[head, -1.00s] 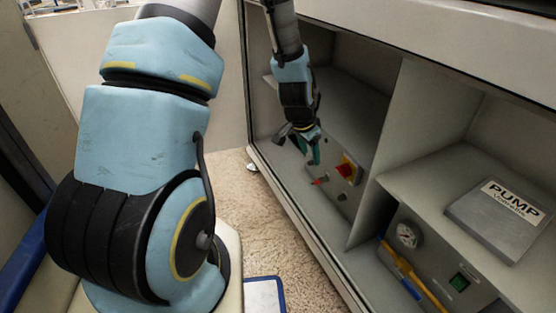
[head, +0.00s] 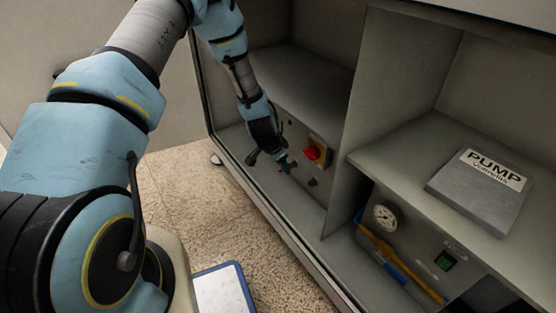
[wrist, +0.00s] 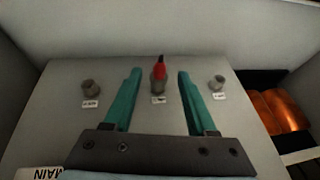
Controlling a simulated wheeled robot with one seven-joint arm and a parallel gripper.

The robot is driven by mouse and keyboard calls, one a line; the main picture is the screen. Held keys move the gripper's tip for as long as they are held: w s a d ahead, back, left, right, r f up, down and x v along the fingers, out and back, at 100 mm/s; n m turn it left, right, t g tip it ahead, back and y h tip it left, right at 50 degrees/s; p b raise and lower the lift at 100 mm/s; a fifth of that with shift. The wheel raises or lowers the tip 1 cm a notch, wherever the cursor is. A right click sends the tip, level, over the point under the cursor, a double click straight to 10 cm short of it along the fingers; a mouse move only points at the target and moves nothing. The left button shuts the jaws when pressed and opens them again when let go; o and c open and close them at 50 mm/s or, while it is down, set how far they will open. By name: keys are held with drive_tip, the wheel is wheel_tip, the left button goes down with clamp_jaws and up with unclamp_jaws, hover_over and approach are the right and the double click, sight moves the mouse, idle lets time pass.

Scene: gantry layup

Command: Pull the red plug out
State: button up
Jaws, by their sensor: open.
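The red plug (wrist: 159,68) sits in the middle socket of a grey panel (wrist: 120,75) in the wrist view. My gripper (wrist: 157,75) is open, its two green fingers apart on either side of the plug's line, with nothing between them gripped. I cannot tell how far the fingertips are from the plug.
Grey sockets flank the plug at left (wrist: 91,88) and right (wrist: 218,83). A divider (head: 350,130) separates the bay with the gauge (head: 386,216) and PUMP manual (head: 483,190).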

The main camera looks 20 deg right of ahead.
drive_tip(key=shift+x, duration=1)
clamp_jaws()
idle(1.6)
